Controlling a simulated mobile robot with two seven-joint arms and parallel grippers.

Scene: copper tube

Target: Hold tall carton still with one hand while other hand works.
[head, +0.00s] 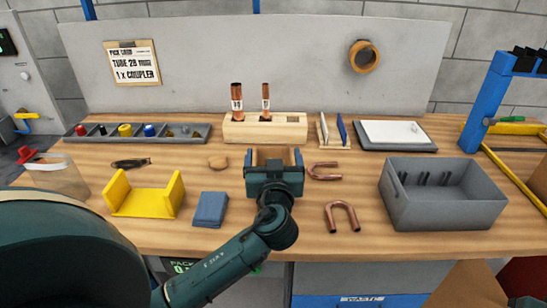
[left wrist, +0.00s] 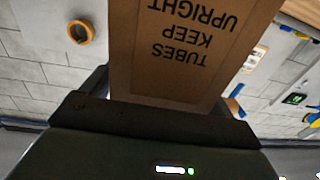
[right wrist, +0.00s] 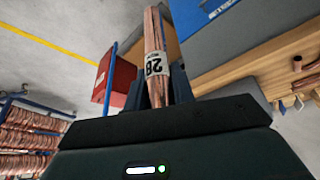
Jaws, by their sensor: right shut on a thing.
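The tall carton (left wrist: 190,50) is brown with printed words, upside down in the left wrist view. In the head view only a little brown of it (head: 275,155) shows at my left gripper (head: 273,170), which hides the rest. The left fingers stand wide apart, one at each side of the carton; contact cannot be told. My right gripper (right wrist: 158,95) is shut on a copper tube (right wrist: 154,45) with a white "28" label, in the right wrist view. I cannot make out the right gripper in the head view.
Behind the left gripper, a wooden block (head: 290,130) holds two upright copper tubes. Bent copper pipes (head: 343,215) and a grey bin (head: 445,212) lie right of it. A yellow cradle (head: 143,202) and blue block (head: 210,209) stand left.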

